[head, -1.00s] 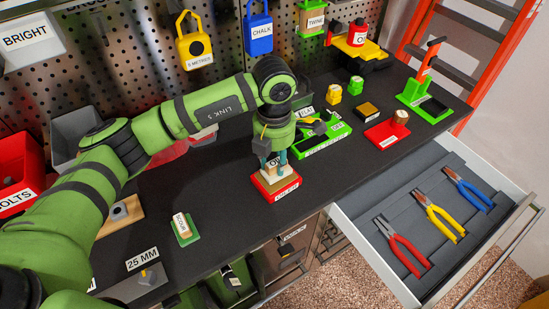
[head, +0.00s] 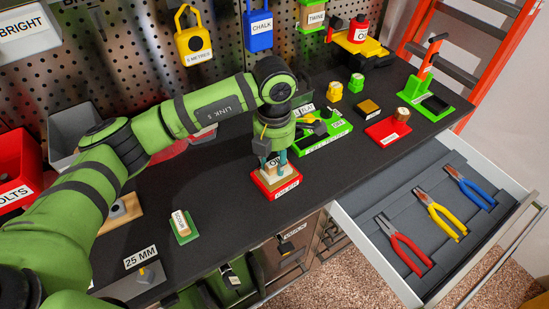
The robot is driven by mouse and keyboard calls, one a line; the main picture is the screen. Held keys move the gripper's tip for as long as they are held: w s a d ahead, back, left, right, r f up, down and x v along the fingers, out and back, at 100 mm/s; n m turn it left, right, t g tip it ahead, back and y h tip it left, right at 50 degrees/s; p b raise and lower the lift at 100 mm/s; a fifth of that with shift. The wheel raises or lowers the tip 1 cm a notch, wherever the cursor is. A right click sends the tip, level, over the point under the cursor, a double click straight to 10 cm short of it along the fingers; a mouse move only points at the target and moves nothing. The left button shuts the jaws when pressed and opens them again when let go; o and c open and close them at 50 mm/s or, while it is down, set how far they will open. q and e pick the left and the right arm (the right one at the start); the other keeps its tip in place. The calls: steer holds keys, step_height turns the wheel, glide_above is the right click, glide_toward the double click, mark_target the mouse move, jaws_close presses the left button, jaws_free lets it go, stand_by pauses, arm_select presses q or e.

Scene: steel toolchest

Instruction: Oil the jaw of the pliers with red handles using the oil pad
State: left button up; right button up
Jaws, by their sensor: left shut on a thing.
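The pliers with red handles (head: 409,249) lie in the open drawer at the lower right, jaws toward the upper left. My left gripper (head: 273,167) points down over a small red tray (head: 280,190) at the front edge of the bench. Its fingers are shut on a pale, wood-coloured block (head: 269,178) at the tray. The tray's front label is too small to read, so I cannot tell for sure that the block is the oil pad. The fingers partly hide the block. My right gripper is not in view.
Yellow-handled pliers (head: 438,214) and blue-handled pliers (head: 470,187) lie in the drawer (head: 369,206) beside the red ones. A green tray (head: 333,138) stands close behind my gripper. A red tray (head: 377,133) and a green stand (head: 424,98) are farther right.

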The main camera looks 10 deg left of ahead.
mark_target(269, 162)
arm_select(q)
steer(key=shift+f+b, duration=0.1)
steer(key=shift+b, duration=0.2)
stand_by(1.4)
steer(key=shift+r+p, duration=1.65)
steer(key=shift+r, duration=1.9)
steer(key=m, duration=0.1)
steer(key=a+m, duration=0.1)
steer(key=m, duration=0.1)
steer(key=shift+s+f, duration=0.15)
steer(key=shift+s, duration=0.25)
steer(key=s+a+m+b, duration=0.1)
steer(key=s+a+m, duration=0.2)
steer(key=m, duration=0.9)
steer(key=s+a+f+m+b, duration=0.1)
steer(key=s+a+m, duration=0.2)
steer(key=m, duration=0.9)
steer(key=shift+s+a+f, duration=0.2)
steer(key=shift+s+a, duration=0.1)
steer(key=shift+s, duration=0.95)
